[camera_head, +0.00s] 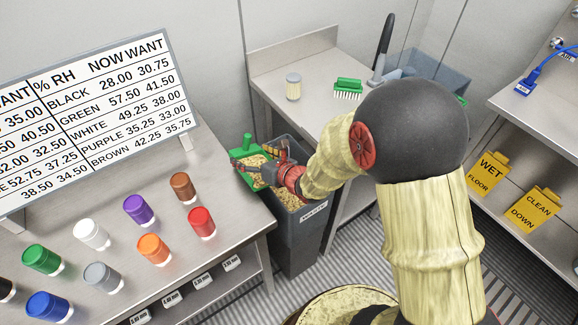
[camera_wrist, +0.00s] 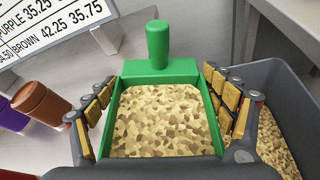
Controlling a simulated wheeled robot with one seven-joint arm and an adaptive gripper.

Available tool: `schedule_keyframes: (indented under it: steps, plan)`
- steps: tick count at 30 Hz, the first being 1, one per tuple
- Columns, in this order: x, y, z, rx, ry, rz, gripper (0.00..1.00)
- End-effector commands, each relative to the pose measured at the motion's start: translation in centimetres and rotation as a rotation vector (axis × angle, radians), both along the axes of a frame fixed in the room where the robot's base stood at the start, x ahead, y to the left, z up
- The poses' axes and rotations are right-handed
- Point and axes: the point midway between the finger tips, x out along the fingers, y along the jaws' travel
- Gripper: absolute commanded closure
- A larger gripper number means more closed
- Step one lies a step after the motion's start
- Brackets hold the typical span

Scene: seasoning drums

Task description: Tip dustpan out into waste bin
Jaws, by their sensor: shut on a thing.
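The green dustpan (camera_head: 241,172) is over the left edge of the grey waste bin (camera_head: 297,247), beside the table end. In the wrist view the dustpan (camera_wrist: 160,70) holds a layer of tan and brown flakes (camera_wrist: 165,120), and its stubby green handle points away from my wrist. My gripper (camera_head: 268,165) is shut on the dustpan, with its padded fingers along both sides. The pan looks roughly level. The bin (camera_wrist: 282,82) also holds tan flakes, seen at the right of the wrist view. My fingers hide part of the pan's sides.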

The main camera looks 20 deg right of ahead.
Motion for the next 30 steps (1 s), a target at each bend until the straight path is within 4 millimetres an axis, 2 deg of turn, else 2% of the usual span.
schedule_keyframes:
  steps: [11,30]
  plan:
    - [0.2,-0.6,-0.1,0.047,0.018,-0.001,0.45]
    - [0.6,-1.5,-1.5,0.128,0.047,0.0,0.45]
